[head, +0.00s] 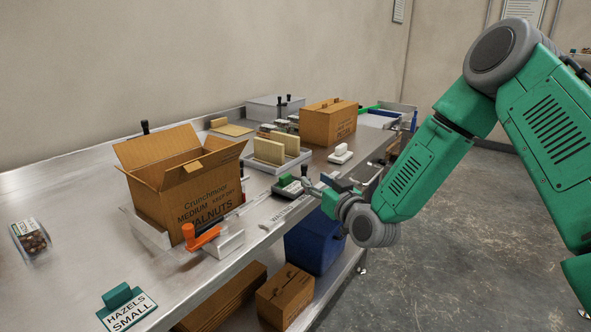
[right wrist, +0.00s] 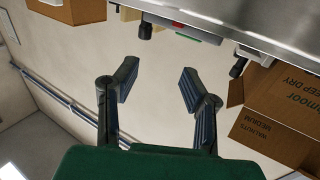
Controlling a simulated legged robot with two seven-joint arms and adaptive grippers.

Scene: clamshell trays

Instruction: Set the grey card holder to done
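A low grey piece with a green block on top (head: 287,183) lies by the table's front edge, and may be the grey card holder; I cannot read its setting. A white card with WALNUTS lettering (head: 284,212) lies at the edge in front of it. My right gripper (head: 333,187) is just right of the grey piece, partly hidden by its own wrist, and I cannot tell if it touches. In the right wrist view its two fingers (right wrist: 159,70) are apart with nothing between them. My left gripper is not in view.
An open walnuts carton (head: 185,195) stands left, with an orange-handled tool (head: 203,238) before it. A teal HAZELS SMALL sign (head: 128,308) and a clamshell of nuts (head: 30,237) lie further left. A closed carton (head: 329,124) stands behind. A blue bin (head: 314,243) is below.

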